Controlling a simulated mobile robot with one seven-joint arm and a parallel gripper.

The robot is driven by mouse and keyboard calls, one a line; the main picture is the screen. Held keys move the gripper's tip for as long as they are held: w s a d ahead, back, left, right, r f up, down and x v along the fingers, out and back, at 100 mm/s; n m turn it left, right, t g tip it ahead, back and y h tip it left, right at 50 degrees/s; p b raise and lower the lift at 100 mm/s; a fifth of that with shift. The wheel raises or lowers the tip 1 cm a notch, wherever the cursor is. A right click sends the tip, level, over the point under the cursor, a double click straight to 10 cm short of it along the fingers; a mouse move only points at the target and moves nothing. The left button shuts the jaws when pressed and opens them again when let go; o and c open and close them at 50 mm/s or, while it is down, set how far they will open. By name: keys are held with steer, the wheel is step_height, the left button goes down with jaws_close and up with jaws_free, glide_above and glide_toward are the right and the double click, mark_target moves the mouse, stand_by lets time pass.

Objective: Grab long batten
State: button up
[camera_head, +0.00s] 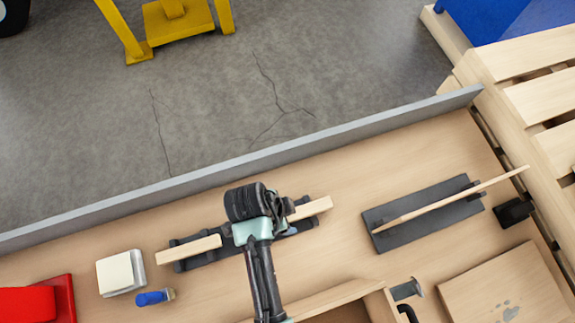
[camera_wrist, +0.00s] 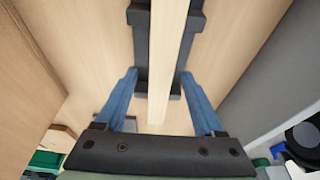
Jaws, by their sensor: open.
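A pale wooden batten (camera_head: 190,249) lies along a dark holder (camera_head: 208,262) on the workbench in the head view. Its middle is hidden under my arm. My gripper (camera_wrist: 160,75) is open above it, with one blue finger on each side of a batten (camera_wrist: 167,60) in the wrist view. I see a gap between each finger and the wood. A second, thinner-looking batten (camera_head: 430,207) rests across a dark grey holder (camera_head: 395,214) to the right. I cannot tell for certain which of the two is longer.
A grey raised edge (camera_head: 250,161) runs along the bench's far side. A white block (camera_head: 121,273), a blue-handled tool (camera_head: 152,297) and a red item (camera_head: 40,303) lie left. A wooden box (camera_head: 345,295) stands close below my arm, and a board (camera_head: 505,290) lies right.

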jaws_close()
stand_by(0.3)
